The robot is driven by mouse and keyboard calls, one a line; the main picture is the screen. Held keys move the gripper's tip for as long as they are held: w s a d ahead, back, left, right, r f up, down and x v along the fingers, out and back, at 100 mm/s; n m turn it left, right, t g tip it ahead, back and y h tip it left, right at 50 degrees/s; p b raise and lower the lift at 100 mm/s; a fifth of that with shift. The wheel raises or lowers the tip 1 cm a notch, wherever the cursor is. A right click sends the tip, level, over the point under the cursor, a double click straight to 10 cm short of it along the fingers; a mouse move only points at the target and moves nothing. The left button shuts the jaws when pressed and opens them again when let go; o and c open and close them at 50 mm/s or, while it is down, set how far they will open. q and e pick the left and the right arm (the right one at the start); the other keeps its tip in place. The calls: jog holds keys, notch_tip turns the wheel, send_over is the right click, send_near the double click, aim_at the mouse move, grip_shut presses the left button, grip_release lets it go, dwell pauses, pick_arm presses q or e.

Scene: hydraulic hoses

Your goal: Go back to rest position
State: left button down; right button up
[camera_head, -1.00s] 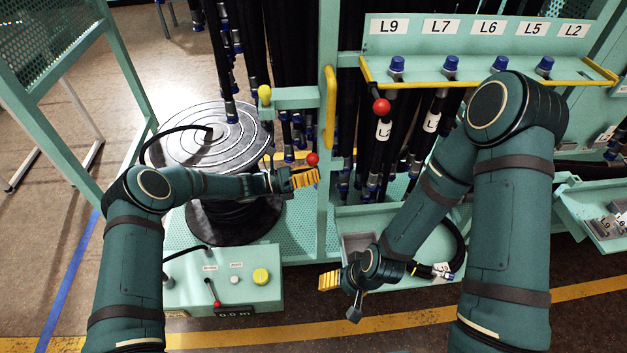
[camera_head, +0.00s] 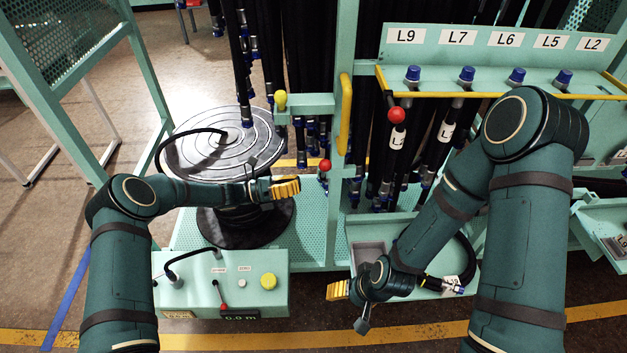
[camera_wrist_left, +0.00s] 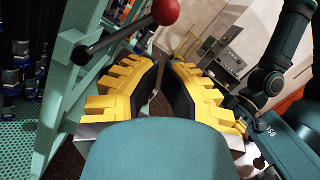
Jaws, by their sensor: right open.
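My left gripper (camera_head: 286,188) has yellow fingers and is held out in front of the hose rack, just left of a red ball knob (camera_head: 325,165). In the left wrist view its two yellow fingers (camera_wrist_left: 165,80) stand apart with an empty gap between them. A red ball on a black rod (camera_wrist_left: 165,12) shows close beyond the left finger there. My right gripper (camera_head: 348,306) is open, low in front of the grey tray at the rack's foot. I see nothing held in it.
A hose reel with a ringed disc (camera_head: 225,145) stands at left behind my left forearm. A control box (camera_head: 225,285) with a yellow button is below it. Black hoses with blue caps (camera_head: 412,75) hang under the L9 to L2 labels. Open floor lies at far left.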

pick_arm(q)
jog(key=s+a+f+m+g+y, duration=0.1)
jog(key=s+f+m+g+y, duration=0.1)
jog(key=s+f+m+y, duration=0.5)
jog(key=s+a+f+m+g+y, duration=0.1)
jog(key=s+f+m+y, duration=0.25)
jog(key=s+f, duration=0.45)
jog(key=s+a+r+m+t+y, duration=0.1)
jog(key=s+a+r+m+y, duration=0.1)
jog(key=s+m, duration=0.4)
jog(key=s+a+r+m+t+y, duration=0.2)
jog(key=s+a+m+y, duration=0.1)
jog(key=s+m, duration=0.3)
jog(key=shift+s+a+r+t, duration=0.3)
jog(key=shift+s+a+r, duration=0.05)
jog(key=shift+s+a, duration=0.05)
